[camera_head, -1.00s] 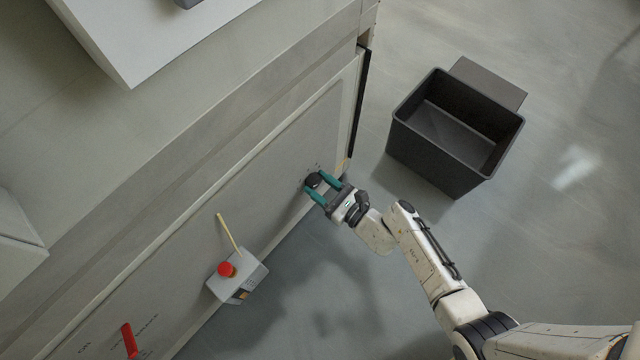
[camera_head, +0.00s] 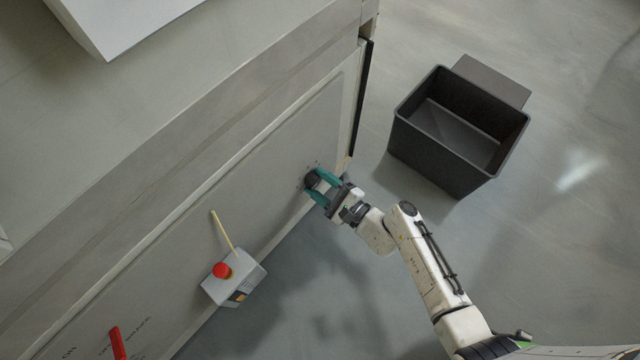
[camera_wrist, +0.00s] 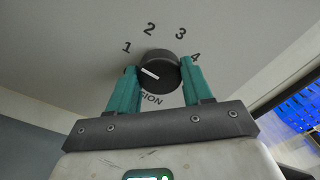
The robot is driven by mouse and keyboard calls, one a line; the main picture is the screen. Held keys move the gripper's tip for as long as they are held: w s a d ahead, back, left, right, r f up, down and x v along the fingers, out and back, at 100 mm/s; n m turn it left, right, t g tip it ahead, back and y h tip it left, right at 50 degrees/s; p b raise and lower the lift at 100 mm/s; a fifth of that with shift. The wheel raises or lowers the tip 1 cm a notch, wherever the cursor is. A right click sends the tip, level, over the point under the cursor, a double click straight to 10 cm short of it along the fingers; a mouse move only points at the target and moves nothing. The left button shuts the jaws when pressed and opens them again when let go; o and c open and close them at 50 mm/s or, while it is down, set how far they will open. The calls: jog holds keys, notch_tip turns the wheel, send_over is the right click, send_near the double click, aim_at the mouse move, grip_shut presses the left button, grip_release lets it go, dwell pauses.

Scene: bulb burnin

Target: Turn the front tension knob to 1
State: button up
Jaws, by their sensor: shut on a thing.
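The front tension knob (camera_wrist: 160,72) is round and black with a white pointer line, on a grey panel (camera_wrist: 70,55). The numbers 1, 2, 3 and 4 arc around it, and partly hidden lettering ending in "SION" lies below it. The pointer points left and slightly up, on the side of the 1; I cannot tell whether it lines up exactly. My gripper (camera_wrist: 155,85) has its teal fingers on the left and right sides of the knob, shut on it. In the head view the knob (camera_head: 311,180) sits near the panel's right end, with my gripper (camera_head: 322,184) at it.
A grey box with a red button (camera_head: 221,270) and a yellow stick (camera_head: 222,232) are further left along the panel. A red lever (camera_head: 118,343) is at lower left. An open black bin (camera_head: 440,170) stands on the floor at right. Floor around my arm is clear.

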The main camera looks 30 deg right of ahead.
jog(key=shift+n, duration=0.3)
jog(key=o, duration=1)
jog(key=shift+o, duration=0.2)
jog(key=p+v, duration=0.2)
jog(key=v, duration=0.9)
jog(key=shift+w+a, duration=0.1)
